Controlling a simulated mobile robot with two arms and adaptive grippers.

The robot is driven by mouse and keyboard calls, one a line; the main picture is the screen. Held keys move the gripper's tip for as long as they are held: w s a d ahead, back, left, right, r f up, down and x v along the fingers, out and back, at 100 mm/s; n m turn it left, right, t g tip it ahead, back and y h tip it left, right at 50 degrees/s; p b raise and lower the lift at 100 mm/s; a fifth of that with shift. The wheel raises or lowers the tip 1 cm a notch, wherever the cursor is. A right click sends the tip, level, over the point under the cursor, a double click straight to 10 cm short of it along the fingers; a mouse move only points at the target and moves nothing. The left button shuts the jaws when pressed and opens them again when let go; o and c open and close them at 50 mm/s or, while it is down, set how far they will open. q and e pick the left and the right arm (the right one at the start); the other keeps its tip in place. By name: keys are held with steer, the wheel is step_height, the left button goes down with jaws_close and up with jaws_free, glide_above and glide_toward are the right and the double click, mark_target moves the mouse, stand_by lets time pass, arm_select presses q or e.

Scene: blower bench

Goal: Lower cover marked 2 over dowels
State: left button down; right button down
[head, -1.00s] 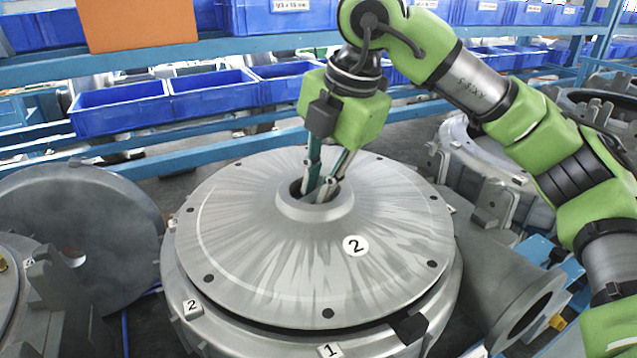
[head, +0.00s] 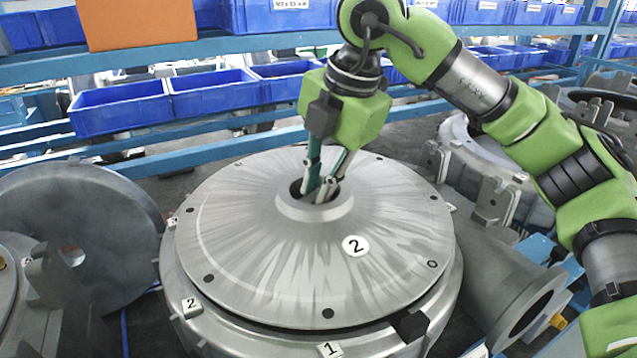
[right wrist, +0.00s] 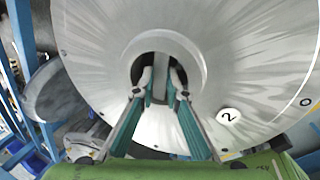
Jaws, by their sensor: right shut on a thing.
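The cover marked 2 (head: 270,255) is a wide grey disc with a raised hub and a round centre hole. It sits over the round blower housing (head: 180,328), with a dark gap visible along its front edge. My right gripper (head: 318,190) reaches down into the hub hole and is shut on the cover there. In the right wrist view the gripper (right wrist: 160,85) has its fingertips inside the hole of the cover (right wrist: 225,75). The dowels cannot be made out. My left gripper is not in view.
Tags marked 2 (head: 192,307) and 1 (head: 330,349) are on the housing's rim. A grey disc (head: 110,225) leans at the left. A grey pipe-like casting (head: 520,290) lies close on the right. Blue bins (head: 120,108) line the rack behind.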

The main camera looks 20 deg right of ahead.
stand_by(0.6)
steer(key=c, duration=2)
jaws_free()
steer(key=shift+o, duration=0.2)
steer(key=shift+s+f, duration=0.1)
steer(key=shift+f, duration=0.2)
steer(key=v, duration=1.2)
steer(key=shift+r, duration=0.2)
steer(key=shift+a, duration=0.1)
